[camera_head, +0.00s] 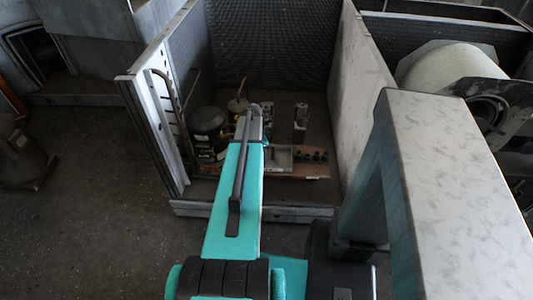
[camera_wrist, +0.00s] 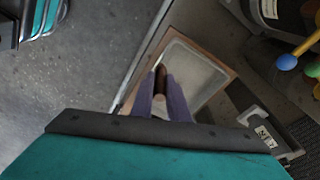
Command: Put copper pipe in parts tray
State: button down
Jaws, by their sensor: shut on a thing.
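The parts tray (camera_wrist: 203,78) is a pale, shallow rectangular tray with a brownish border in the wrist view. In the head view a pale tray shape (camera_head: 279,160) shows beside my arm on the housing floor. My gripper (camera_wrist: 161,80) is shut on the copper pipe (camera_wrist: 160,76), a short brown piece seen between the two fingers. In the wrist view the pipe overlaps the left part of the tray. I cannot tell its height above the tray. In the head view my arm hides the pipe and most of the gripper.
A dark compressor (camera_head: 207,132) stands left of my arm inside the open housing. A brown board (camera_head: 312,170) with dark knobs lies to the right. The housing's side wall (camera_head: 365,75) and low front edge (camera_head: 300,212) bound the space. Blue and yellow parts (camera_wrist: 288,61) show at upper right.

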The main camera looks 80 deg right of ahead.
jog(key=shift+s+d+f, duration=0.15)
jog(key=shift+s+d, duration=0.05)
jog(key=shift+d, duration=0.9)
jog(key=shift+s+d+f, duration=0.1)
jog(key=shift+s+d, duration=0.05)
jog(key=shift+d, duration=0.95)
jog(key=shift+f, duration=0.1)
jog(key=shift+f+p, duration=0.55)
jog(key=shift+f, duration=1.1)
jog(key=shift+f, duration=0.15)
jog(key=c, duration=1.7)
grip_release()
jog(key=shift+r, duration=0.2)
jog(key=shift+w+a+r+b, duration=0.15)
jog(key=shift+w+r+b, duration=0.1)
jog(key=shift+r, duration=1.75)
jog(key=shift+w+a+r+b, duration=0.15)
jog(key=shift+w+r, duration=0.1)
jog(key=shift+r, duration=1.7)
jog(key=shift+w+a+r+b, duration=0.15)
jog(key=shift+w+r+b, duration=0.1)
jog(key=shift+r, duration=1.75)
jog(key=shift+f, duration=0.1)
